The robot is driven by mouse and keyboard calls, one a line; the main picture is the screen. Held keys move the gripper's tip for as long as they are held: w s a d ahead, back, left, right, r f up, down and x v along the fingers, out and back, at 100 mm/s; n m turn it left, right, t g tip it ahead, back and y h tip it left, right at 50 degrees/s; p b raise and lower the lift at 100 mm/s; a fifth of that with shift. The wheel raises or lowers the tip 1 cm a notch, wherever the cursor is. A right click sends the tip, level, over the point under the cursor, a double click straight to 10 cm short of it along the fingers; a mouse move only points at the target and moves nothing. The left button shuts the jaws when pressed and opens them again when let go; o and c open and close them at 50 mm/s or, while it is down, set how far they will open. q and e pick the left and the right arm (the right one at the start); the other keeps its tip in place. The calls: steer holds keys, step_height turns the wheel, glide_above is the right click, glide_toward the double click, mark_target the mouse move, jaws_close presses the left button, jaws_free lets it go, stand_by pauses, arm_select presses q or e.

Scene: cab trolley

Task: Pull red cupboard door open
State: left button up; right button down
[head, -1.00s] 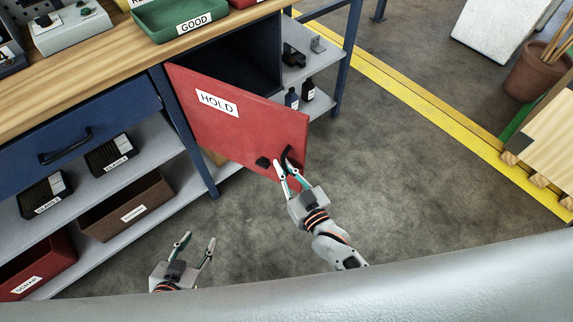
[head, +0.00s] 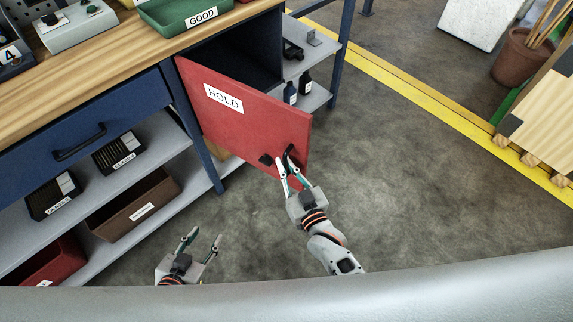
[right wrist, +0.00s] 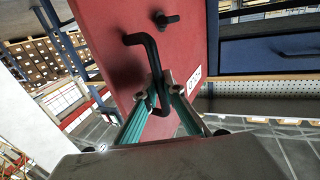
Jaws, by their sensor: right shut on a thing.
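The red cupboard door (head: 250,120), labelled HOLD, stands partly open, swung out from the blue workbench with its hinge side at the left. Its dark inside (head: 240,55) shows behind it. My right gripper (head: 288,170) is shut on the black door handle (head: 289,154) near the door's free edge. In the right wrist view the fingers (right wrist: 160,98) close around the lower part of the bent handle (right wrist: 148,58), with the red door (right wrist: 115,60) behind. My left gripper (head: 202,242) is open and empty, low over the floor and apart from the bench.
A blue drawer (head: 80,128) and lower shelves with a brown bin (head: 130,208) and a red bin (head: 45,262) lie to the left. Bottles (head: 290,93) stand on the right-hand shelf. Grey floor (head: 400,180) is clear right of the door. A wooden pallet-like crate (head: 545,130) stands far right.

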stand_by(0.4)
steer(key=c, duration=2.2)
jaws_free()
steer(key=shift+a, duration=0.1)
steer(key=shift+o, duration=0.2)
steer(key=v, duration=1.2)
